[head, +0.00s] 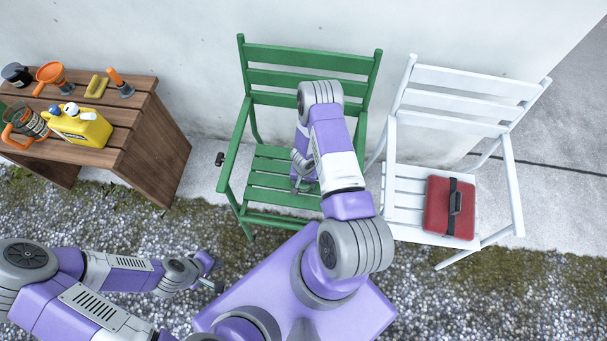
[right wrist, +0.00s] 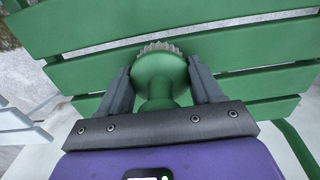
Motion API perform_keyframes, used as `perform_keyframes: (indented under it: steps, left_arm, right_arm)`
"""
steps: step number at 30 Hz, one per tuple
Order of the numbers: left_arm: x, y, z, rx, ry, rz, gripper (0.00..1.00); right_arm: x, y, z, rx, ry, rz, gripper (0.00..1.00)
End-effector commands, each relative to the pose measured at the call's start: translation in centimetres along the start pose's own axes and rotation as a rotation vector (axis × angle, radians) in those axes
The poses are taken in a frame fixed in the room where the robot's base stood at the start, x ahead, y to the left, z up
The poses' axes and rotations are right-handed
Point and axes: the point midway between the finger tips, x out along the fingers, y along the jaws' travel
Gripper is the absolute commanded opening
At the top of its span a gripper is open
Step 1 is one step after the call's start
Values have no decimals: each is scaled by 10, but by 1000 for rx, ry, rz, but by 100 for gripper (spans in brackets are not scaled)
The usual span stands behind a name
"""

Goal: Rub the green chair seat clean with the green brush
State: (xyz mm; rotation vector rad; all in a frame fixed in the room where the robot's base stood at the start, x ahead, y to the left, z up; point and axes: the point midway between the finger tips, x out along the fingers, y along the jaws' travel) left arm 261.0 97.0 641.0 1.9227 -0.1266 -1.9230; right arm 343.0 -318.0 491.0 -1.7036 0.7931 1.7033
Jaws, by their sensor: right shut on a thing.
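The green chair (head: 312,58) stands against the wall, with its slatted green seat (head: 268,181) partly hidden behind my right arm. My right gripper (head: 304,183) is low over the seat, and its fingers are mostly hidden in the head view. In the right wrist view, my right gripper (right wrist: 160,88) is shut on the green brush (right wrist: 158,76). The brush's pale bristle edge shows against the green slats; whether it touches them I cannot tell. My left gripper (head: 214,275) is open and empty above the gravel.
A white chair (head: 404,185) with a red case (head: 437,206) stands close on the right. A wooden table (head: 150,150) on the left holds a yellow can (head: 82,127), an orange funnel (head: 50,73) and other items. Gravel lies free in front of the table.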

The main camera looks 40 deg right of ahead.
Motion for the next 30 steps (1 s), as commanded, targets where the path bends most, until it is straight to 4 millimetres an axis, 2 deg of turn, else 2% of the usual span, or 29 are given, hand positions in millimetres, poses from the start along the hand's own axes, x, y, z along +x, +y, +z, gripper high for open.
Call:
perform_keyframes:
  steps: [6,15,30]
  left_arm:
    - [1,0,0,0,0,0,0]
    - [1,0,0,0,0,0,0]
    - [3,-1,0,0,0,0,0]
  right_arm:
    - [-2,7,-1,1,1,0,41]
    - [-2,7,0,0,1,0,41]
    - [1,-11,0,-1,0,-1,41]
